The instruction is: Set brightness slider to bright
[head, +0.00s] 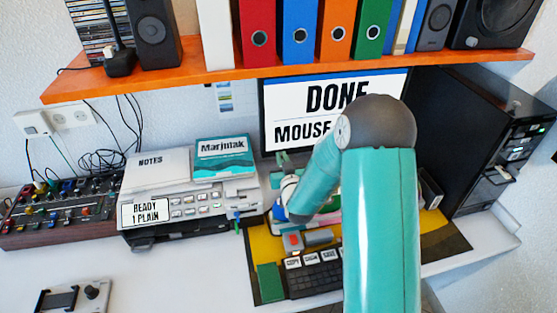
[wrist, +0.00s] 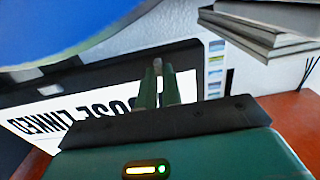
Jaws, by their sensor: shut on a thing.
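The monitor (head: 333,97) stands under the orange shelf, its screen reading "DONE" and "MOUSE", partly hidden by my arm. My gripper (head: 283,158) is at the monitor's lower left corner. In the wrist view my gripper (wrist: 158,78) has its two green fingers close together in front of the monitor's dark lower bezel (wrist: 95,72). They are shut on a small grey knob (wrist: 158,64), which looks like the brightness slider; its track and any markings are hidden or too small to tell. The screen text (wrist: 85,115) appears upside down there.
A printer (head: 190,205) with notes and a book on top stands left of the monitor. A mixer (head: 62,212) is at far left, a black computer tower (head: 480,140) at right. A keyboard (head: 315,277) lies in front. The orange shelf (head: 190,75) hangs above.

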